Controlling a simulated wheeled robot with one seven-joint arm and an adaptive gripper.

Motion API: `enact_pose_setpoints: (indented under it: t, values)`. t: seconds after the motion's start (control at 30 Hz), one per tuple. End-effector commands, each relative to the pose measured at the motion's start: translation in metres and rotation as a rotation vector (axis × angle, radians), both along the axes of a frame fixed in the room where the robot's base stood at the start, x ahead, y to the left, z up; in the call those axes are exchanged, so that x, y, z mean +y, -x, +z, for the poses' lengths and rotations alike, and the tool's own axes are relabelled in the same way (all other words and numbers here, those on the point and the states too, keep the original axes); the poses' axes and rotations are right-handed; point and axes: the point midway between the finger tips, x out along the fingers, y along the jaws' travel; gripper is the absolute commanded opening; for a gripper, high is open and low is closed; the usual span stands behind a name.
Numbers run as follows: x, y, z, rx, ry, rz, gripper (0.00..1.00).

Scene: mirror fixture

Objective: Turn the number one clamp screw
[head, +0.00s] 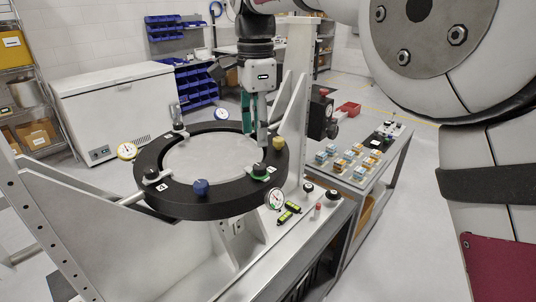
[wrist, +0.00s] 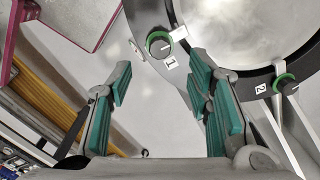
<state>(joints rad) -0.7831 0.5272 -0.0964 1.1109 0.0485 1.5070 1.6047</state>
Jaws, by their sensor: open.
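The number one clamp screw (wrist: 158,44) is a dark round knob with a green ring in the wrist view, beside a white "1" label (wrist: 170,62) on the dark mirror ring. My gripper (wrist: 160,68) is open, with green-padded fingers; the screw appears beyond and between the fingertips, apart from them. In the head view my gripper (head: 254,138) points down over the right part of the black ring (head: 195,205). A dark knob with green at its base (head: 260,170) sits on the ring just below the fingers; its number is too small to read there.
Another green-ringed knob (wrist: 287,83) is beside a "2" label. A slanted white upright (head: 293,120) is close right of my gripper.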

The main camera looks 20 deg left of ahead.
Motion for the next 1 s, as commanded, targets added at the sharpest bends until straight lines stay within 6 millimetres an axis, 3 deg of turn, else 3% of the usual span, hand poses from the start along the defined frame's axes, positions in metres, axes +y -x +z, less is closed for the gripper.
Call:
enact_pose_setpoints:
  t: [0.2,0.4,0.6,0.87,1.0]
  values:
    - [-0.001,0.002,-0.042,0.002,0.002,0.0,0.46]
    - [0.0,0.001,-0.069,0.001,0.001,0.0,0.46]
    - [0.0,0.0,-0.081,0.0,0.0,0.001,0.46]
    - [0.0,0.0,-0.082,-0.001,-0.001,0.001,0.46]
    - [0.0,0.0,-0.082,-0.001,-0.001,0.001,0.17]
